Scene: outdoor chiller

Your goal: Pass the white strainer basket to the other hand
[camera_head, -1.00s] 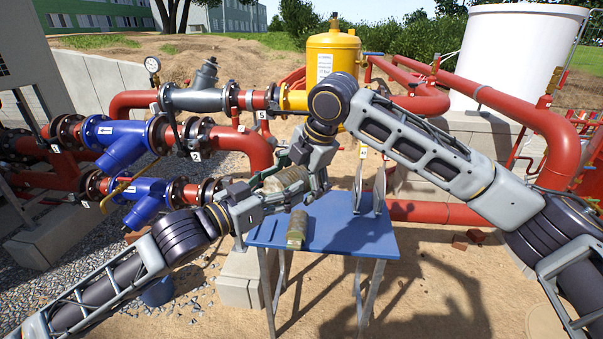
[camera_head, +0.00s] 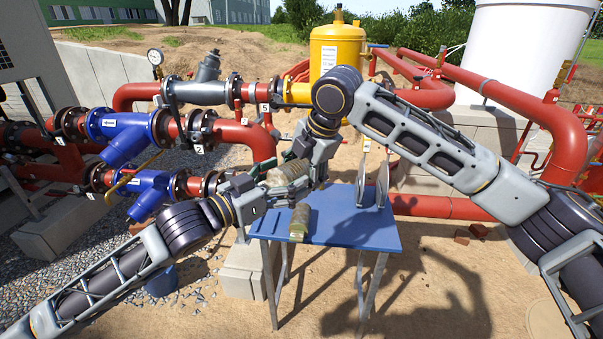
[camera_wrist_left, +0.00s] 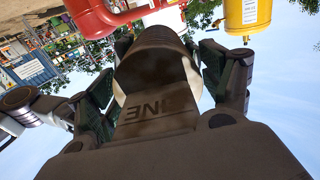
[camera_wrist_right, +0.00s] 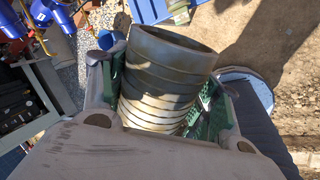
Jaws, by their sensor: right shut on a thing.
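The white strainer basket (camera_head: 288,171), a ringed pale cylinder, is held above the blue table between my two grippers. My right gripper (camera_head: 312,165) is shut on it. In the right wrist view the basket (camera_wrist_right: 160,85) sits between the finger pads, its open rim facing away from the palm. My left gripper (camera_head: 270,187) comes from the left, with its fingers spread around the basket's near end. In the left wrist view the shaded basket (camera_wrist_left: 158,65) lies between the open fingers. Any contact with the left pads is unclear. The fingers partly hide the basket in the head view.
Blue strainer bodies (camera_head: 125,133) and red pipes stand close to the left arm. A yellow vessel (camera_head: 336,55) stands behind. The table's front right is clear.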

